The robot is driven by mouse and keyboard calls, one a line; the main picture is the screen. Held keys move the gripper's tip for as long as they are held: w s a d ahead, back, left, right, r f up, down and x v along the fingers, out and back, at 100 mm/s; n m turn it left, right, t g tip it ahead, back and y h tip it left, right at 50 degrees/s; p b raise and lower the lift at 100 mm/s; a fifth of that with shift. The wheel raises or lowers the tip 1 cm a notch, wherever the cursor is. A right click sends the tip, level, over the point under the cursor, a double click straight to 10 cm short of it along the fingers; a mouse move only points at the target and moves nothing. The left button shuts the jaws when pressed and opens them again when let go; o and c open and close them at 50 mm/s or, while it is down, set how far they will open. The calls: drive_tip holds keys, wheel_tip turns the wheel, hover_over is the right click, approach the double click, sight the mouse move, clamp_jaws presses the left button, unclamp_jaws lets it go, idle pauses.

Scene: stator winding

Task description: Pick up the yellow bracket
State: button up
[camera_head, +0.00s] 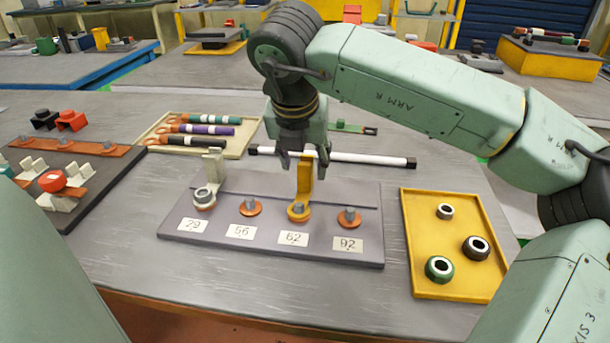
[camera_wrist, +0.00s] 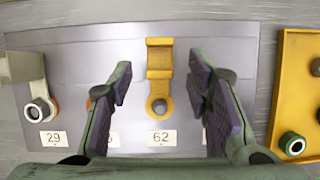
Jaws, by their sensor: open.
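The yellow bracket (camera_head: 305,180) stands upright on the peg marked 62 on the grey board, its ring base around the peg and its tall plate rising behind. In the wrist view the yellow bracket (camera_wrist: 159,75) lies between my two open fingers, with a gap on each side. My gripper (camera_head: 300,160) is above the board at the bracket's upper end, pointing down and empty. In the wrist view my gripper (camera_wrist: 160,85) is open with its fingers apart. The grey board (camera_head: 270,244) carries a row of pegs with number cards.
A whitish bracket (camera_head: 214,167) stands on peg 29. Pegs 56 (camera_head: 250,207) and 92 (camera_head: 349,217) hold only orange rings. A white rod (camera_head: 350,158) lies behind my gripper. A yellow tray (camera_head: 422,283) with three ring parts is at the right. A tray of coloured handles (camera_head: 204,131) is behind.

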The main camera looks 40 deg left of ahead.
sight(302, 186)
drive_tip(key=shift+p+x, duration=0.3)
drive_tip(key=shift+x, duration=1.45)
clamp_jaws()
